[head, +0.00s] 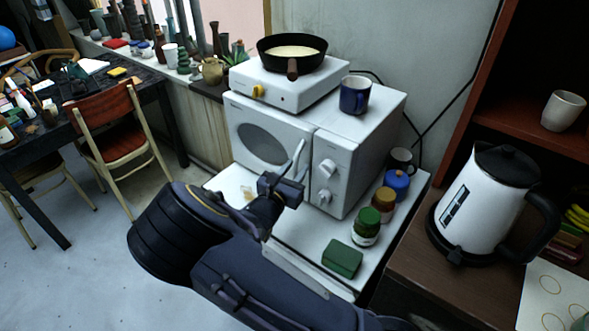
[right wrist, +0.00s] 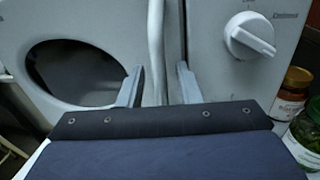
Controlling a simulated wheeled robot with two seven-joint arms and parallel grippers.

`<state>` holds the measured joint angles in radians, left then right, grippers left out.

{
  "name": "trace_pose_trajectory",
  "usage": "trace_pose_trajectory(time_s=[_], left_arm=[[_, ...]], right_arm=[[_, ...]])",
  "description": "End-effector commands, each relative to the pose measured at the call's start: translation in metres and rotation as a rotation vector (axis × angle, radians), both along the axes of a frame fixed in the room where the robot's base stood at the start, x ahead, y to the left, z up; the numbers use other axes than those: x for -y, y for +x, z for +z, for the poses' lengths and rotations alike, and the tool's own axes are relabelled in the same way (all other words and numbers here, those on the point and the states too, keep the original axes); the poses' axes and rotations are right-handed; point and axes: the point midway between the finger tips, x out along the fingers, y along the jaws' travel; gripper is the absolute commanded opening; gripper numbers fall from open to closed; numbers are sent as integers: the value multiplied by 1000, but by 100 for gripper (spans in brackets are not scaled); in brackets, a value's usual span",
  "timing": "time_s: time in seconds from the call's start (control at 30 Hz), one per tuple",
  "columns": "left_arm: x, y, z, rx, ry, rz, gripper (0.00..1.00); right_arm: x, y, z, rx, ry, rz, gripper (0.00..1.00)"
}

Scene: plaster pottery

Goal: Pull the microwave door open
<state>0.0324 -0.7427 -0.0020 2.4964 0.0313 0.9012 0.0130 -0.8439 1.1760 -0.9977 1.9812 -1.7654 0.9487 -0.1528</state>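The white microwave (head: 367,150) stands on a white-topped cabinet, and its door (head: 240,118) with a dark oval window looks closed. The pale vertical door handle (head: 298,156) is at the door's right edge, beside the knob panel. My right gripper (head: 283,178) is in front of the handle. In the right wrist view, the fingers of my right gripper (right wrist: 158,86) are apart, one on each side of the lower handle (right wrist: 156,45). I cannot tell whether they touch it. The oval window (right wrist: 85,70) is left of the handle. My left gripper is not in view.
A hot plate (head: 290,85) with a frying pan (head: 293,48) and a blue mug (head: 355,95) stand on the microwave. Jars (head: 367,228) and a green box (head: 342,258) stand at its right front. A white kettle (head: 485,205) is further right. A red chair (head: 110,120) is left.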

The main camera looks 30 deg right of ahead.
Motion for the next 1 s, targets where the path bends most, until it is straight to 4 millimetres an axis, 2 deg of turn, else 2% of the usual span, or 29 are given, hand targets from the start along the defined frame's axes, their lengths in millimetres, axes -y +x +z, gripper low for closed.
trace_pose_trajectory(time_s=[0.2, 0.43, 0.77, 1.0], left_arm=[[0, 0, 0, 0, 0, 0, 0], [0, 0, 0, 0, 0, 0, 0], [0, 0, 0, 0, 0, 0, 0], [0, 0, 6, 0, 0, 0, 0]], right_arm=[[0, 0, 0, -1, 1, 0, 30], [0, 0, 0, -1, 1, 0, 0], [-1, 0, 0, -1, 1, -2, 0], [-19, -3, 1, 0, 3, -52, 0]])
